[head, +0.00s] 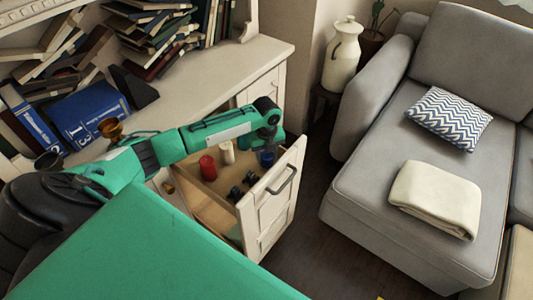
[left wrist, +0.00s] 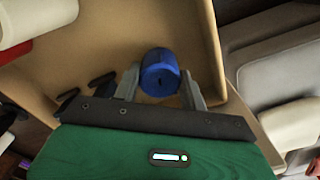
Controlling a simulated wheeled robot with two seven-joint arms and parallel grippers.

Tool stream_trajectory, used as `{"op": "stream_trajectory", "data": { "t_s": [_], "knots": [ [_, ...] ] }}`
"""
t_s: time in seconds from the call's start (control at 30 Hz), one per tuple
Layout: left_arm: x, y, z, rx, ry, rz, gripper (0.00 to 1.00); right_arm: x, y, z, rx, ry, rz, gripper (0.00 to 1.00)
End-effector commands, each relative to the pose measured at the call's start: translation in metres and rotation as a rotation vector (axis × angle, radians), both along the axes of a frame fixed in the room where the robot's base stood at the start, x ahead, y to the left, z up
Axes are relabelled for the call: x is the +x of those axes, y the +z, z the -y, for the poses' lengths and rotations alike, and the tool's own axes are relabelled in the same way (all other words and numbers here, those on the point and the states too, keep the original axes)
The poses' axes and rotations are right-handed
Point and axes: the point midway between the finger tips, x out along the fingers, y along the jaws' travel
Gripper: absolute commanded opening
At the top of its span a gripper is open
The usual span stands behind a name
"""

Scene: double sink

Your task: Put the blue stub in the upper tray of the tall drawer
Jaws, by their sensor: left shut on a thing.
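The blue stub (head: 267,158) is a short blue cylinder. It also shows in the left wrist view (left wrist: 160,74), between the two grey fingers of my left gripper (left wrist: 161,88), which is shut on it. In the head view my left gripper (head: 267,147) points down inside the outline of the open tall drawer (head: 272,205), close behind its white front panel. The wooden upper tray (left wrist: 120,35) lies under the stub in the left wrist view. I cannot tell whether the stub touches the tray floor. My right gripper is not in view.
A red candle (head: 207,168), a white candle (head: 227,152) and small dark items (head: 235,193) are in the drawer beside the stub. Books (head: 90,110) crowd the cabinet top (head: 205,85). A grey sofa (head: 370,180) stands to the right, with dark floor between.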

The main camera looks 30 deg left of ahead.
Motion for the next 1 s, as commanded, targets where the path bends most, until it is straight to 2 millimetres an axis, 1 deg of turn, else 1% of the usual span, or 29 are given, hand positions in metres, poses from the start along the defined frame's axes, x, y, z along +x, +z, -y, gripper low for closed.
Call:
{"op": "stream_trajectory", "data": {
  "t_s": [0.03, 0.1, 0.13, 0.37, 0.47, 0.57, 0.67, 0.8, 1.0],
  "knots": [
    [0.000, -0.001, 0.000, 0.000, 0.000, -0.001, 0.46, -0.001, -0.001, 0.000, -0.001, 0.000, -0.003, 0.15],
    [0.000, -0.001, 0.000, 0.001, 0.000, -0.001, 0.60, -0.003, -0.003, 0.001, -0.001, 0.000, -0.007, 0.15],
    [0.000, -0.001, 0.000, 0.001, 0.000, -0.001, 0.64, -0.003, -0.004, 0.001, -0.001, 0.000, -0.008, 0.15],
    [0.000, -0.001, 0.000, 0.000, 0.000, 0.000, 0.64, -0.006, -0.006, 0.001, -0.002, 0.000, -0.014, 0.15],
    [0.000, 0.002, 0.000, -0.001, 0.000, 0.001, 0.64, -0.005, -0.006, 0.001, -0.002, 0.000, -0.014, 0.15],
    [0.001, 0.014, 0.000, 0.000, -0.001, 0.003, 0.64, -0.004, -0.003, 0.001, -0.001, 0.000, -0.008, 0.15],
    [0.001, 0.032, 0.000, 0.000, -0.002, 0.004, 0.64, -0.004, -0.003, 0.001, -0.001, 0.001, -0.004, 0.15],
    [0.001, 0.064, 0.000, 0.001, -0.001, 0.004, 0.64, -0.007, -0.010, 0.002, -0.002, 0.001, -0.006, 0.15],
    [0.001, 0.101, 0.000, 0.000, 0.000, 0.002, 0.64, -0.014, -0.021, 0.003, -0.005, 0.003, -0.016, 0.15]
  ]
}}
